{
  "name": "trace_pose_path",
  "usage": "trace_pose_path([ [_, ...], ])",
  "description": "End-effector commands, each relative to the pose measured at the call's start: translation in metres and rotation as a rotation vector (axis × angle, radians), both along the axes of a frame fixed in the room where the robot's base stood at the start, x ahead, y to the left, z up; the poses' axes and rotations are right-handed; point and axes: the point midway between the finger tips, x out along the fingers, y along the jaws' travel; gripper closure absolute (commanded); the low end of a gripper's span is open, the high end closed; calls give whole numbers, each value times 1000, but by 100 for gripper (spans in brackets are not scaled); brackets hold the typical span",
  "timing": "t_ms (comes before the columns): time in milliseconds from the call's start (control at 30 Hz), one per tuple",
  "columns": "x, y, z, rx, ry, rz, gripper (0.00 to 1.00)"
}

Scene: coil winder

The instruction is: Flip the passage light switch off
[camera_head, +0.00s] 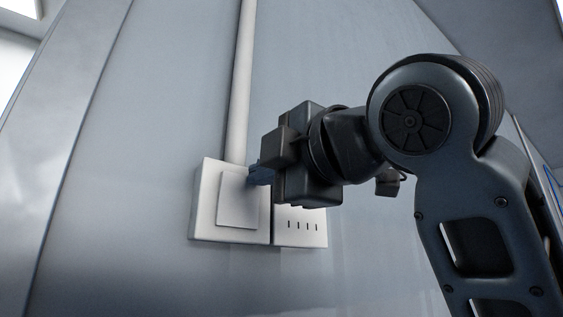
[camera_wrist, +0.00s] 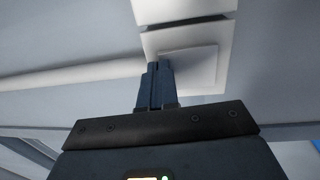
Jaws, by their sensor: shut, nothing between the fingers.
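The light switch (camera_head: 238,201) is a white square plate with a large raised rocker, on the grey wall in the head view. It also shows in the wrist view (camera_wrist: 200,66), at the top centre. My gripper (camera_head: 258,175) is shut and empty. Its fingertips are at the upper right part of the rocker in the head view. In the wrist view the closed fingers (camera_wrist: 153,68) overlap the rocker's edge. I cannot tell whether they touch it. Whether the rocker is tilted on or off is not clear.
A white socket plate with several slots (camera_head: 303,226) sits right beside the switch. A white conduit (camera_head: 239,90) runs up the wall from the switch's top. The wall (camera_head: 130,190) to the left is bare.

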Motion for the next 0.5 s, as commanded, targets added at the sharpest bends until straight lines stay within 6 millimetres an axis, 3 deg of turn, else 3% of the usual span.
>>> trace_pose_path([
  [500,3,2,3,-9,11,0,100],
])
